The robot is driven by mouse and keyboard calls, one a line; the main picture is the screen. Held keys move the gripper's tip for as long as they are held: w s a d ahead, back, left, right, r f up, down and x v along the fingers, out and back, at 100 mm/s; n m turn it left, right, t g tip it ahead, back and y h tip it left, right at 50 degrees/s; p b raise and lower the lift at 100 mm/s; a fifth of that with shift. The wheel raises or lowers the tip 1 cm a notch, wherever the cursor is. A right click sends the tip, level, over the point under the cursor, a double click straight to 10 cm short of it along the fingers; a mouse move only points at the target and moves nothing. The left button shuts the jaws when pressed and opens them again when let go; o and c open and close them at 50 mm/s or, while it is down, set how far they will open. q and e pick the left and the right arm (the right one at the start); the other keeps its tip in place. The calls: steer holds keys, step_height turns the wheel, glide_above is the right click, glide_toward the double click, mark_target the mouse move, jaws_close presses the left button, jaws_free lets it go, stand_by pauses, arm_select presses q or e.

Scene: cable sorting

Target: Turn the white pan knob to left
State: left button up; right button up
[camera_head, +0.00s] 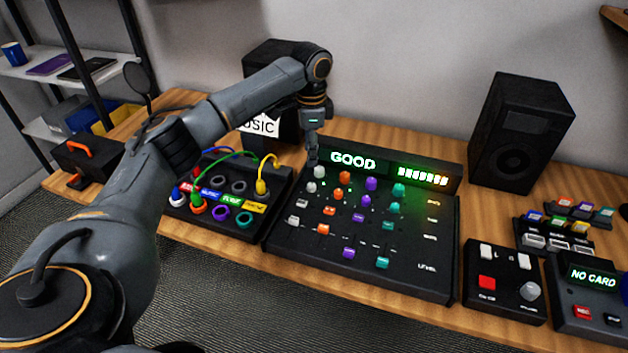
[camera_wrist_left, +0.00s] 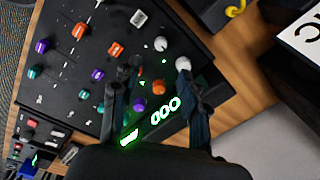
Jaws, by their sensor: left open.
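The mixer panel (camera_head: 420,270) lies on the table with coloured knobs, buttons and sliders. Its white column has two round white knobs: an upper one (camera_head: 319,172) near the display and a lower one (camera_head: 312,187) below it. I cannot read which is labelled pan. My left gripper (camera_head: 312,158) is above the panel's upper left corner, close to the upper white knob. In the left wrist view the gripper (camera_wrist_left: 160,78) is open and empty. One finger is beside the upper white knob (camera_wrist_left: 183,63); the lower white knob (camera_wrist_left: 161,43) lies beyond the fingertips. Contact cannot be told.
The display (camera_head: 353,160) reads GOOD, with a lit level bar. A cable patch box (camera_head: 270,215) stands left of the mixer. A speaker (camera_head: 520,130) stands behind right. A switch box (camera_head: 503,285) and a NO CARD box (camera_head: 590,300) are at right.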

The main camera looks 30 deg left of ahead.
arm_select(q)
glide_above(312, 185)
steer(key=f, duration=0.4)
steer(key=shift+s+f, duration=0.1)
steer(key=shift+s, duration=0.15)
step_height(312, 185, down, 6)
steer(key=shift+w+r, duration=0.1)
steer(key=shift+w, duration=0.05)
steer(key=shift+f, duration=0.65)
steer(key=shift+c, duration=0.9)
jaws_close()
arm_select(e)
steer(key=shift+a, duration=0.15)
